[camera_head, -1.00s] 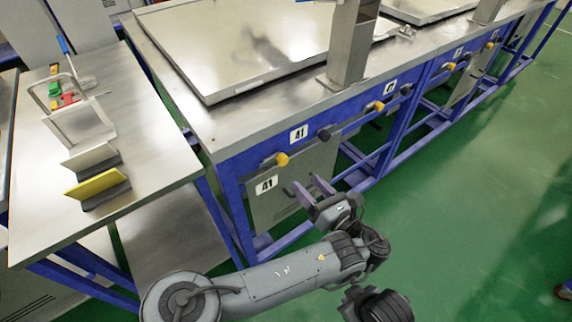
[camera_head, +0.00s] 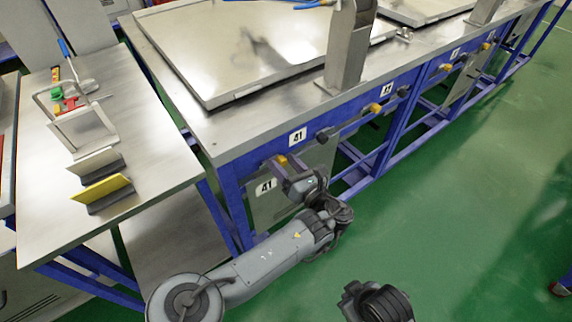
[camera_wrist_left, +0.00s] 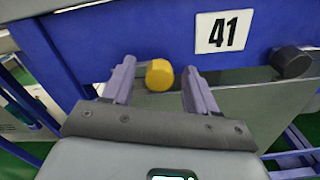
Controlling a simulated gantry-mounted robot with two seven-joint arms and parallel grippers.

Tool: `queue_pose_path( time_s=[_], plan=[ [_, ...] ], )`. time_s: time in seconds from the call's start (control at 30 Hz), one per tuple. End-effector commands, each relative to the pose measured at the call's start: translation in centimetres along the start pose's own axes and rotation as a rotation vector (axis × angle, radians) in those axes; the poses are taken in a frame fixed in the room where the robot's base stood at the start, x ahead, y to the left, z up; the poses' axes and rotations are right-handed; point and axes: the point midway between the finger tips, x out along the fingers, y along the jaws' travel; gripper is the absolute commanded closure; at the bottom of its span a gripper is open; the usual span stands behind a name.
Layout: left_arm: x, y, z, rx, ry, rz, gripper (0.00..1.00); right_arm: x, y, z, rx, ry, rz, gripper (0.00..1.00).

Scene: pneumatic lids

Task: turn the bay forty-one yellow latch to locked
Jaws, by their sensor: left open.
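The yellow latch (camera_wrist_left: 159,75) is a round knob on the blue front rail, left of the white label 41 (camera_wrist_left: 222,32). In the head view the yellow latch (camera_head: 281,160) shows at the tips of my left gripper (camera_head: 284,162). In the left wrist view my left gripper (camera_wrist_left: 160,88) is open, with one finger on each side of the knob and gaps visible. The knob appears between or just beyond the fingertips; exact depth cannot be told. My right gripper is not clearly seen.
A black knob (camera_wrist_left: 290,62) sits right of the label on the same rail. Farther along are another yellow knob (camera_head: 375,108) and a black knob (camera_head: 404,91). A side table (camera_head: 60,225) with tools and brackets stands at left.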

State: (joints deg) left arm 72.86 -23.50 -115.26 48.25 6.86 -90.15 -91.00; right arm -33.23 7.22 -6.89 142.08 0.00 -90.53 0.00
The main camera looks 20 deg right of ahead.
Motion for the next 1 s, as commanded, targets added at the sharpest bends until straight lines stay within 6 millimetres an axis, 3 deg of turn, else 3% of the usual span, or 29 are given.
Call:
queue_pose_path(
  time_s=[0.07, 0.43, 0.77, 1.0],
  plan=[
    [-0.01, 0.00, -0.01, 0.000, 0.000, 0.000, 0.42, 0.00, 0.01, 0.00, 0.000, 0.000, 0.000, 1.00],
    [-0.02, 0.01, 0.00, 0.000, 0.000, 0.000, 0.98, -0.01, -0.06, -0.02, 0.002, 0.000, -0.002, 1.00],
    [-0.01, 0.02, -0.02, -0.046, 0.000, 0.001, 0.98, 0.09, -0.21, -0.03, 0.009, 0.001, -0.007, 1.00],
    [0.01, 0.07, -0.08, -0.187, 0.000, 0.001, 0.98, 0.38, -0.23, 0.07, 0.009, 0.001, -0.007, 1.00]
  ],
)
